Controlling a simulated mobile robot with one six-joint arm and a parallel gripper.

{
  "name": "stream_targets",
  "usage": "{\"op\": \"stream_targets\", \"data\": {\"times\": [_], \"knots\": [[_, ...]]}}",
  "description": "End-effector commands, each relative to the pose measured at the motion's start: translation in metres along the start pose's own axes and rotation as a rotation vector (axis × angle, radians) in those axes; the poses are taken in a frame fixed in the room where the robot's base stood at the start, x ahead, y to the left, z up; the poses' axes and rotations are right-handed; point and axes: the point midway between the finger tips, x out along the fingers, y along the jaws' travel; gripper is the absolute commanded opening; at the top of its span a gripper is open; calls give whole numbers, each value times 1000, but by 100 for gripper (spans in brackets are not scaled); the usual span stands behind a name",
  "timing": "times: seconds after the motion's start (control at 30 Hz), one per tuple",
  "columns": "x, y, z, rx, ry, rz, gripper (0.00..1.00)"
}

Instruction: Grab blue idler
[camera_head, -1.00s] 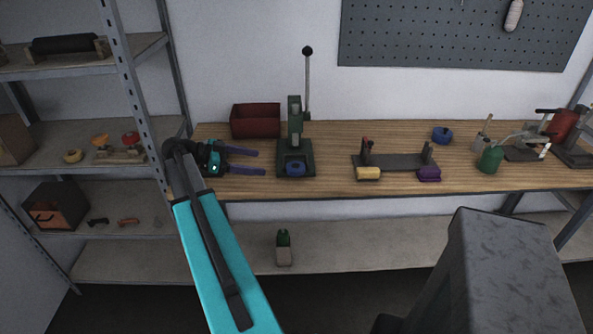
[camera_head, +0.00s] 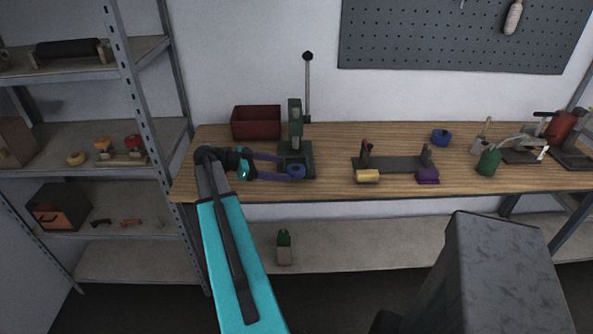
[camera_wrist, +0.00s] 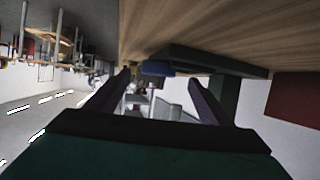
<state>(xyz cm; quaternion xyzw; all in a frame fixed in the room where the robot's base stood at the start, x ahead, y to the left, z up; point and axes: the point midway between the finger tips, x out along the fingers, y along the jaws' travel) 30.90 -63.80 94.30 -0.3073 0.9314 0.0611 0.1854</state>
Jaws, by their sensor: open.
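A blue round roller (camera_head: 296,170), which looks like the blue idler, sits on the base of the green lever press (camera_head: 295,135) on the wooden bench. It also shows in the wrist view (camera_wrist: 157,69), ahead of and between the fingers. My gripper (camera_head: 287,168) is open and reaches in from the left with its purple fingers at the roller's near and far sides. I cannot tell whether they touch it. In the wrist view my gripper (camera_wrist: 158,78) holds nothing. A second blue round piece (camera_head: 441,136) lies farther right on the bench.
A red bin (camera_head: 256,122) stands behind my gripper, left of the press. A grey fixture (camera_head: 395,163) with yellow (camera_head: 368,176) and purple (camera_head: 428,177) rollers in front is to the right. A metal shelf (camera_head: 140,105) stands at left.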

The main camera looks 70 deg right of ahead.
Motion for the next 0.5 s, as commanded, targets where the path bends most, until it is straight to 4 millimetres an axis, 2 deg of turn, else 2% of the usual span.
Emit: {"op": "stream_targets", "data": {"times": [0.33,0.5], "knots": [[2,0,-1,0,0,1,74],[11,1,-3,-1,0,1,74]]}}
